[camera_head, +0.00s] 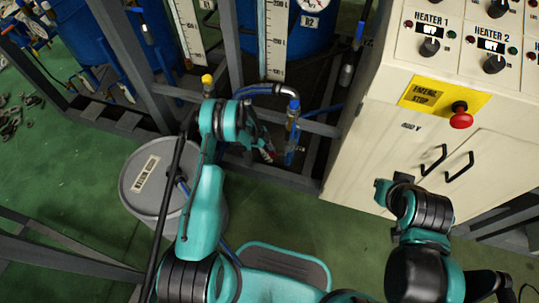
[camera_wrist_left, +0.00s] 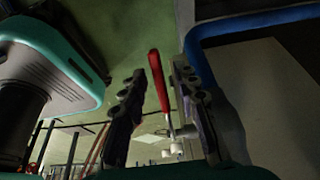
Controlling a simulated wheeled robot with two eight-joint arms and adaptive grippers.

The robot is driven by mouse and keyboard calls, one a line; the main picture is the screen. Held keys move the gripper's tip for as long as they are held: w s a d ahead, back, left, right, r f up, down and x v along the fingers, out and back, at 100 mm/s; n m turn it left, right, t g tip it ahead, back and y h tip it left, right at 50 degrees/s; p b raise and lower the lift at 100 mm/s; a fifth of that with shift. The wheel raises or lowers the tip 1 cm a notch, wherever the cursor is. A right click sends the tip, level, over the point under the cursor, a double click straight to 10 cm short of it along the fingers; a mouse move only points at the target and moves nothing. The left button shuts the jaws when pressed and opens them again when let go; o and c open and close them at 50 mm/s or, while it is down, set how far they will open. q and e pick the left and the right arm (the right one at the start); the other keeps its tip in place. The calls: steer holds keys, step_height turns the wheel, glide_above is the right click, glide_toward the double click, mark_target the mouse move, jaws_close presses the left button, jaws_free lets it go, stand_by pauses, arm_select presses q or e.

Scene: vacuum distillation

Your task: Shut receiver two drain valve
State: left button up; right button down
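The receiver labelled R2 (camera_head: 312,22) is a blue tank at the top of the head view. Below it, a pipe leads down to blue valve fittings (camera_head: 293,125). A small red valve lever (camera_head: 267,155) shows low beside my left gripper (camera_head: 258,142). In the left wrist view the red lever (camera_wrist_left: 159,80) stands between the two dark fingers of my left gripper (camera_wrist_left: 160,108). The fingers are apart, with a gap on the lever's left; it is closer to the right finger, and contact there cannot be told.
A grey waste drum (camera_head: 150,185) stands left of my left arm. A cream control cabinet (camera_head: 400,130) with a red emergency stop (camera_head: 461,116) stands on the right. Grey frame bars (camera_head: 275,175) surround the valve. Green floor is clear below the frame.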

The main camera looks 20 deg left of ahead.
arm_select(q)
jaws_close()
steer(key=shift+r, duration=0.2)
steer(key=shift+a+r+y, duration=0.15)
steer(key=shift+r+y, duration=0.75)
steer(key=shift+y, duration=0.55)
steer(key=shift+a+r+y, duration=0.1)
steer(key=shift+r+y, duration=0.8)
steer(key=shift+y, duration=0.55)
jaws_free()
step_height(320, 180, up, 10)
